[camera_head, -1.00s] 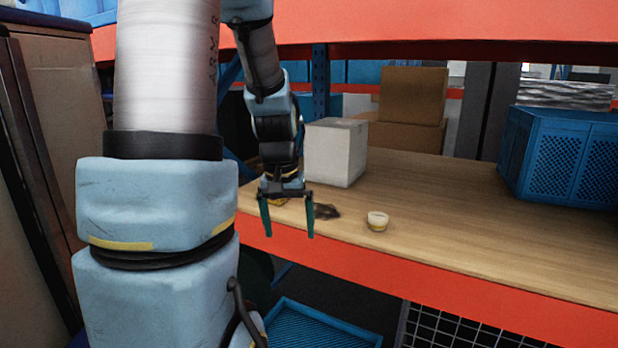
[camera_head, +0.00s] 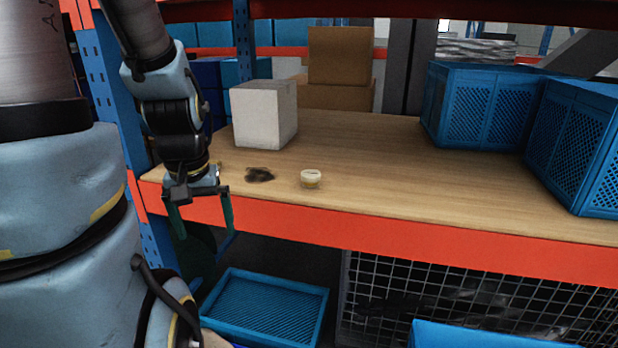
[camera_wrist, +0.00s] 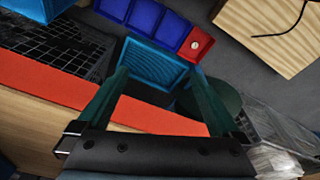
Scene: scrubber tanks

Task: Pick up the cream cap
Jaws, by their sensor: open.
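A small round cream cap (camera_head: 311,175) with a yellowish lower band sits on the wooden shelf top, near its front edge, in the head view. My gripper (camera_head: 207,235) hangs to the left of the cap and lower in the picture, in front of the orange shelf beam. Its two green fingers are spread and point down, with nothing between them. In the wrist view my open gripper (camera_wrist: 160,72) has a blue tray below it. I cannot make out the cap on the shelf in that view.
A dark crumpled scrap (camera_head: 260,174) lies left of the cap, with a white box (camera_head: 264,114) behind. Blue crates (camera_head: 480,105) stand at the right. A blue tray (camera_head: 265,307) is below. A red bin (camera_wrist: 195,46) holds a small pale round thing. Shelf right of the cap is clear.

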